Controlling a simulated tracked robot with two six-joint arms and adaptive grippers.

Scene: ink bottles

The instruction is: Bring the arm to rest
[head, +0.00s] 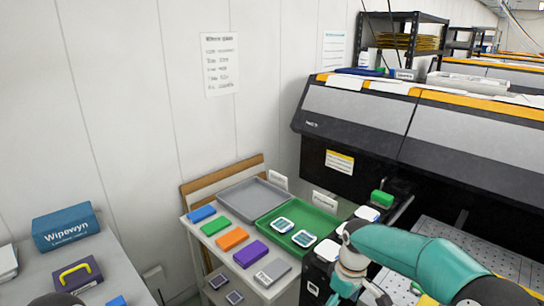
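My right arm (410,252) is teal with white joints. It reaches in from the lower right and bends down at the bottom edge, in front of the printer and right of the cart. The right gripper does not show clearly; the arm's lower end runs out of the frame. My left gripper is not in view. A row of ink bottles lies along the front of the cart: blue (202,213), green (215,226), orange (232,238), purple (251,253) and grey (272,272). Two items with white and blue labels (283,225) lie in the green tray (322,217).
An empty grey tray (252,196) is beside the green one. A large black and grey printer (350,115) fills the right, with a green block (381,198) at its front. A table at left holds a blue box (65,227) and a purple item with a yellow handle (76,275).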

